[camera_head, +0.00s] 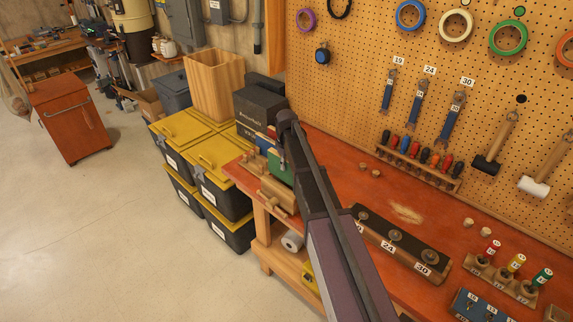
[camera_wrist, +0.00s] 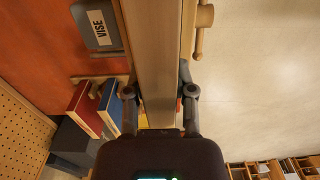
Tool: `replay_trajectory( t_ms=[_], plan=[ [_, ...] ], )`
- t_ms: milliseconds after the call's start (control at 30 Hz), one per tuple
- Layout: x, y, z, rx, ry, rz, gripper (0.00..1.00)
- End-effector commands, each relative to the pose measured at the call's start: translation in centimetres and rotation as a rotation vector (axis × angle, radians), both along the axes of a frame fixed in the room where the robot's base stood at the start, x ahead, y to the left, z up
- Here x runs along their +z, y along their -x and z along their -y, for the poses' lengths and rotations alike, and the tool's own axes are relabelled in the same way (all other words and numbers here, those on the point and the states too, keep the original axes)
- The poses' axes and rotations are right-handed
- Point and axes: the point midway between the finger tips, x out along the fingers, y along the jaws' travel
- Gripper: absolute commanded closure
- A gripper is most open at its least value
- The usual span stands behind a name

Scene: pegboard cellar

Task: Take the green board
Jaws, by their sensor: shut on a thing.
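The green board (camera_head: 280,166) shows its green face at the left end of the workbench, beside the wooden vise (camera_head: 277,192). In the wrist view a long wood-coloured edge, which I take as the green board's edge (camera_wrist: 160,60), runs between the two fingers of my gripper (camera_wrist: 159,92). My gripper is shut on it. Its face is hidden there. In the head view my arm covers the gripper. The vise handle (camera_wrist: 203,16) lies right of the fingers. Whether the board touches the vise I cannot tell.
A red board (camera_wrist: 87,108) and a blue board (camera_wrist: 111,106) stand close to the left of my gripper. A grey block marked VISE (camera_wrist: 97,25) is near. Black bins with yellow lids (camera_head: 222,195) stand beyond the bench end. The floor (camera_head: 110,240) at left is clear.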

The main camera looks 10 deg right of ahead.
Motion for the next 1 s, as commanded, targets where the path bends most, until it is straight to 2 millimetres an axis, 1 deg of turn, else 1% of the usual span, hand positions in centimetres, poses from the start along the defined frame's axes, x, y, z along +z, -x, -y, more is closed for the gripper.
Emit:
replay_trajectory(
  t_ms=[33,700,833,1000],
  plan=[
    [0.5,0.0,0.0,0.0,0.0,0.0,1.0],
    [3.8,0.0,0.0,0.0,0.0,0.0,1.0],
    [4.2,0.0,0.0,0.0,0.0,0.0,1.0],
    [4.3,0.0,0.0,0.0,0.0,0.0,1.0]
  ],
)
